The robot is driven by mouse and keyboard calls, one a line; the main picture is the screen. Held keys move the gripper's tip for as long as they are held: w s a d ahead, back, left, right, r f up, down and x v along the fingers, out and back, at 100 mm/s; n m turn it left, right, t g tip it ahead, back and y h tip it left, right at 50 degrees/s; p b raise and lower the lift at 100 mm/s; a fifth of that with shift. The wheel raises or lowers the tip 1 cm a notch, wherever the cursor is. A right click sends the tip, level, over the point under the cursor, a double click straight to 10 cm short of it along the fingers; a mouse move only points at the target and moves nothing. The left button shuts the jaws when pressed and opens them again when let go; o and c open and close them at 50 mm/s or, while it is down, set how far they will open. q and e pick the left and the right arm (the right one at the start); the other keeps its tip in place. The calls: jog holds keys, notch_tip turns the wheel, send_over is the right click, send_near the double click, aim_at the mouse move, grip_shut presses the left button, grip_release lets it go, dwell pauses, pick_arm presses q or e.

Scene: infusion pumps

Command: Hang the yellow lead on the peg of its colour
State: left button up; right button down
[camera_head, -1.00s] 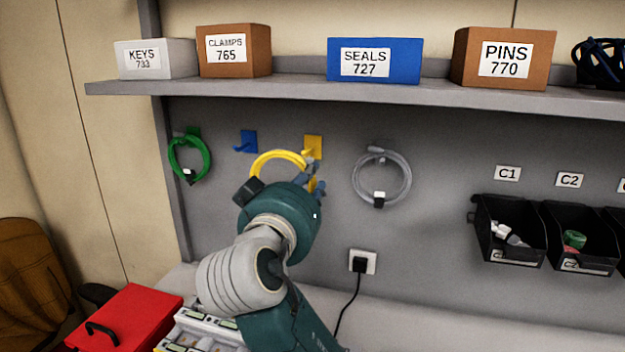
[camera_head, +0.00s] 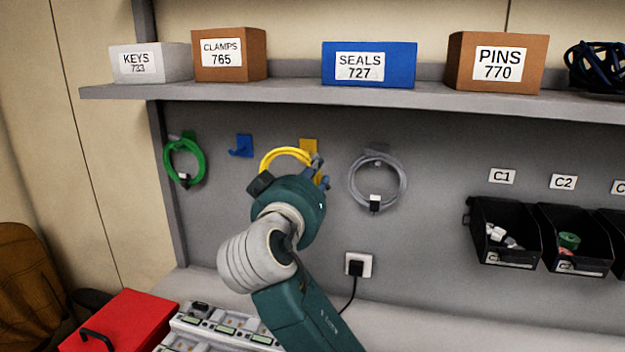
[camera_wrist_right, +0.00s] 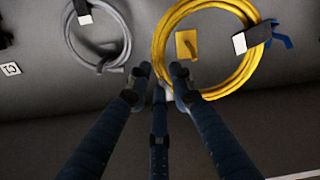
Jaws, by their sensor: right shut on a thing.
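The yellow lead (camera_head: 284,153) is a coiled ring held up at the wall panel by my right gripper (camera_head: 319,172). In the right wrist view the gripper (camera_wrist_right: 161,77) is shut on the near edge of the yellow coil (camera_wrist_right: 245,75). The yellow peg (camera_head: 308,146) is on a square yellow plate, partly behind the coil and fingers. In the wrist view the yellow peg (camera_wrist_right: 187,45) appears inside the ring's outline; I cannot tell whether the ring is around it or in front of it. My left gripper is not in view.
An empty blue peg (camera_head: 241,146) is left of the yellow one. A green lead (camera_head: 184,162) hangs farther left and a grey lead (camera_head: 378,182) close on the right. A shelf (camera_head: 330,97) with boxes is above. A socket with a plug (camera_head: 357,266) is below.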

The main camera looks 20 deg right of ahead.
jog(key=shift+f+b+x, duration=0.2)
jog(key=shift+f+x, duration=0.15)
jog(key=shift+x, duration=1.25)
jog(key=shift+f+b+x, duration=0.2)
jog(key=shift+f+x, duration=0.15)
jog(key=shift+x, duration=1.25)
jog(key=shift+f+b+x, duration=0.2)
jog(key=shift+f+x, duration=0.1)
jog(key=shift+x, duration=1.35)
jog(key=c, duration=1.5)
grip_release()
jog(key=shift+o, duration=0.2)
jog(key=shift+s, duration=0.1)
jog(key=shift+f, duration=0.1)
jog(key=v, duration=1.2)
